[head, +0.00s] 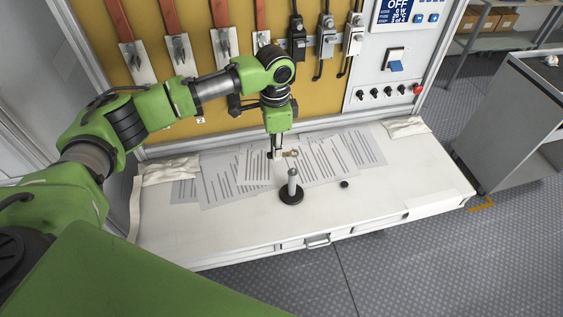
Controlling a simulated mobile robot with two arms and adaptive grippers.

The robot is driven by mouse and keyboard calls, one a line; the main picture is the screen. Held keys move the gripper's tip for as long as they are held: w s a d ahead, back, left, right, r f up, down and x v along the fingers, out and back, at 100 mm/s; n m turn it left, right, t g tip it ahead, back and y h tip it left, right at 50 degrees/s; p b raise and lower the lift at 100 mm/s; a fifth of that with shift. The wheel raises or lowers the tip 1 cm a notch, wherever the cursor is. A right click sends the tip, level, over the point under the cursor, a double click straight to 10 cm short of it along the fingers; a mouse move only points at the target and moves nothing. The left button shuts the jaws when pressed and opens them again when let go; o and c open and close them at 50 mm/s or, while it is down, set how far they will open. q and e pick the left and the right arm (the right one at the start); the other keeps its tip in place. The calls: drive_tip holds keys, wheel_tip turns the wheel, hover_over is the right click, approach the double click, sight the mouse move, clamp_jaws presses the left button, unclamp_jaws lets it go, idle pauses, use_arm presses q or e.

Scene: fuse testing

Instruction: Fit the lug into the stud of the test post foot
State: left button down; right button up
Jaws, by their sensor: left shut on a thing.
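The test post (292,187) stands upright on a round black foot (291,197) near the front middle of the white bench. My left gripper (276,153) points down just behind and to the left of the post top. It is shut on the lug (291,153), a small brass-coloured piece that sticks out to the right of the fingers. The lug appears above and behind the post, apart from it. The stud is too small to make out clearly. My right gripper is not in the view.
Printed sheets (343,153) lie across the bench (400,178). A small black knob-like piece (344,184) lies right of the post. Crumpled cloths lie at the left (170,171) and right (405,127). A yellow panel with switches rises behind. A grey cabinet (510,125) stands at right.

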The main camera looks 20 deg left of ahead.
use_arm(q)
drive_tip(key=shift+w, duration=0.1)
drive_tip(key=shift+a, duration=0.15)
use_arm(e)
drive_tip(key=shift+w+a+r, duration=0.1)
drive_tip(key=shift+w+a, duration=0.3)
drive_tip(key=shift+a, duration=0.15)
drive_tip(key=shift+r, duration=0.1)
use_arm(q)
drive_tip(key=shift+r+p, duration=0.2)
drive_tip(key=shift+p, duration=0.5)
wheel_tip(320, 180, down, 6)
drive_tip(key=b, duration=0.2)
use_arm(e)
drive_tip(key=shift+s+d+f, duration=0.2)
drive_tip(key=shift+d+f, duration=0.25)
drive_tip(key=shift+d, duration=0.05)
use_arm(q)
drive_tip(key=shift+f, duration=0.1)
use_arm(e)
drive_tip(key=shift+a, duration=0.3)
use_arm(q)
drive_tip(key=shift+f, duration=0.2)
drive_tip(key=shift+f, duration=0.35)
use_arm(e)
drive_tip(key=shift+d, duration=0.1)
